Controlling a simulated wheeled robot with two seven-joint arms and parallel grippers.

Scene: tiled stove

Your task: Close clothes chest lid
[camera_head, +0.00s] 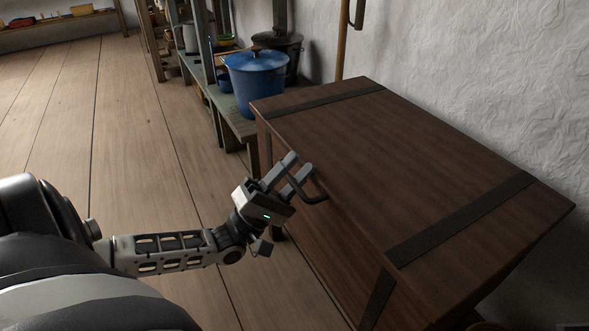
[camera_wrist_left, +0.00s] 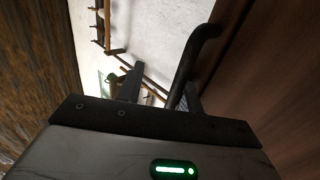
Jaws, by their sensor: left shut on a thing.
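The clothes chest (camera_head: 377,300) is dark brown wood with black metal bands, on the right of the head view. Its lid (camera_head: 400,150) lies roughly flat over the top; I cannot tell whether a small gap is left under its front edge. A dark curved handle (camera_head: 318,197) sticks out at the lid's front edge, and it also shows in the wrist view (camera_wrist_left: 203,38). My left gripper (camera_head: 298,167) is at this handle with its fingers shut on it. The dark wood of the chest fills the right of the wrist view. My right gripper is not in view.
A blue lidded pot (camera_head: 256,78) stands on a low bench (camera_head: 238,118) beyond the chest's far end, with a dark pot (camera_head: 284,45) behind it. A rough white wall (camera_head: 480,60) runs behind the chest. The plank floor (camera_head: 110,130) at left is clear.

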